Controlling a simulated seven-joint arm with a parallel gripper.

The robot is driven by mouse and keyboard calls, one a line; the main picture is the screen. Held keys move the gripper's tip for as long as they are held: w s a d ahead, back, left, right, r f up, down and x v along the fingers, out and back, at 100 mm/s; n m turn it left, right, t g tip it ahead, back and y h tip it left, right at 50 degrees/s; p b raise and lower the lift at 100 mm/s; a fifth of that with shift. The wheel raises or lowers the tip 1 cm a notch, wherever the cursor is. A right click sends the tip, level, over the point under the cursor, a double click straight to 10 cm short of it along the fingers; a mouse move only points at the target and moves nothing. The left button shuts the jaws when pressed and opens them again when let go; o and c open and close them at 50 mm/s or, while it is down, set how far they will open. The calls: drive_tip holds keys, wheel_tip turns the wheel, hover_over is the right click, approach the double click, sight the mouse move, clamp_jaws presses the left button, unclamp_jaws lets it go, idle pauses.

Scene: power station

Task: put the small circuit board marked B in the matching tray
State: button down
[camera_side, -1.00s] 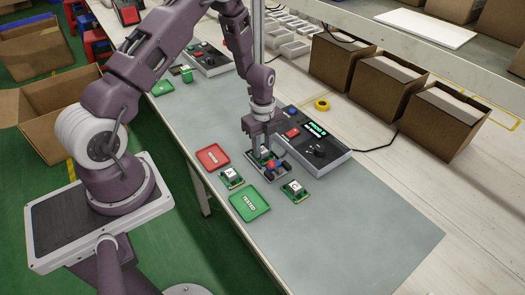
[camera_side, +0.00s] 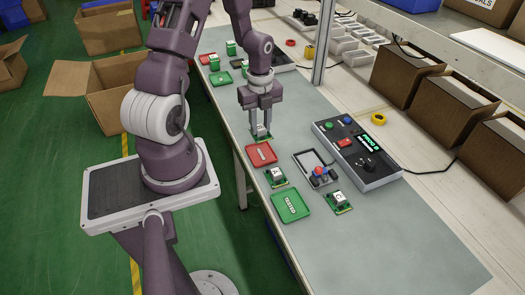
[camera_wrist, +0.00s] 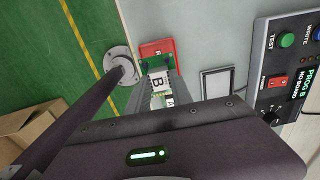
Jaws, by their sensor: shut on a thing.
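My gripper (camera_side: 261,121) is shut on a small green circuit board (camera_side: 261,135), which hangs beneath the fingers. The held board is just behind the red tray (camera_side: 262,154) in the side view, and appears raised above the table. The red tray also shows in the wrist view (camera_wrist: 158,46), partly covered by the board; its label is not legible. A green tray (camera_side: 291,205) marked TESTED lies nearer the front. Both trays look empty.
One loose board (camera_side: 276,177) lies between the trays, another (camera_side: 337,202) to the right. The fixture (camera_side: 308,160) looks empty beside the programmer (camera_side: 357,155), whose screen reads PROG B, NO BOARD. Bare table lies at the front right. Cardboard boxes (camera_side: 450,105) stand at the back right.

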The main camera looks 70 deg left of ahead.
sight(261, 154)
wheel_tip(261, 154, down, 8)
drive_tip(key=shift+f, duration=0.1)
drive_tip(key=shift+f, duration=0.15)
drive_tip(key=c, duration=1.1)
unclamp_jaws()
drive_tip(key=shift+c, duration=0.2)
